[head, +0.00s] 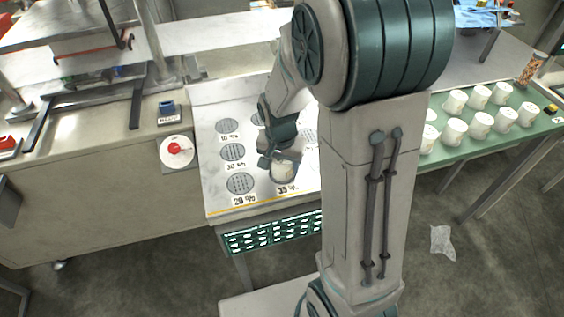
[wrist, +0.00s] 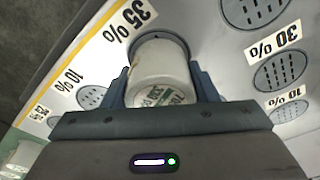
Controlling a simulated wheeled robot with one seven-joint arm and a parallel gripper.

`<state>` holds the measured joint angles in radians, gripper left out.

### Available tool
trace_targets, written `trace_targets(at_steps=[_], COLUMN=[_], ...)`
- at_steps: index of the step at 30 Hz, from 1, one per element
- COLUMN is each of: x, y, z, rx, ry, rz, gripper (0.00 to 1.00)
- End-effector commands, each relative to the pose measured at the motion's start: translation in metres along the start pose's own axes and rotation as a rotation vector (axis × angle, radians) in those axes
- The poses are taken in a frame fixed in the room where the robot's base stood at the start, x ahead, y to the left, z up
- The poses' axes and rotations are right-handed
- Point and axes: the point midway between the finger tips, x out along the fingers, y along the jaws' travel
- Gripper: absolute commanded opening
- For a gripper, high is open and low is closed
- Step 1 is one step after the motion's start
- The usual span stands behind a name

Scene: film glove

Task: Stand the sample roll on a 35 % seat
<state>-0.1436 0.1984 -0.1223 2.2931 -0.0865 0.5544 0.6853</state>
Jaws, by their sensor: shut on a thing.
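In the wrist view the roll (wrist: 160,75) sits between the two fingers of my gripper (wrist: 163,90). The roll is over or on the seat beside the 35 % label (wrist: 130,20), and it covers most of that seat. I cannot tell whether its base touches the board. The 35 % label also shows in the head view (head: 287,188), just in front of the roll.
Other round perforated seats lie close by, such as the 20 % seat (head: 240,184) and the 30 % seat (head: 232,152). Several white rolls (head: 481,124) stand on the green table (head: 450,160) at right. A red knob (head: 175,148) on a white disc lies left of the board.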

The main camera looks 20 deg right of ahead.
Motion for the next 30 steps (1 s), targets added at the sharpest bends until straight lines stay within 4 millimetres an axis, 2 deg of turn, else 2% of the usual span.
trace_targets(at_steps=[10,11,13,23,26,30], x=[0.004,0.004,0.003,0.001,-0.005,-0.028], y=[0.000,0.000,0.000,0.000,0.000,-0.001], z=[0.000,0.000,0.000,0.000,-0.001,-0.001], rx=[0.001,0.000,0.001,0.000,0.000,0.000], ry=[0.001,0.000,0.000,0.000,0.002,0.005], rz=[-0.001,0.000,0.000,0.000,-0.002,-0.004], gripper=[0.27,0.56,0.75,0.75,0.75,0.75])
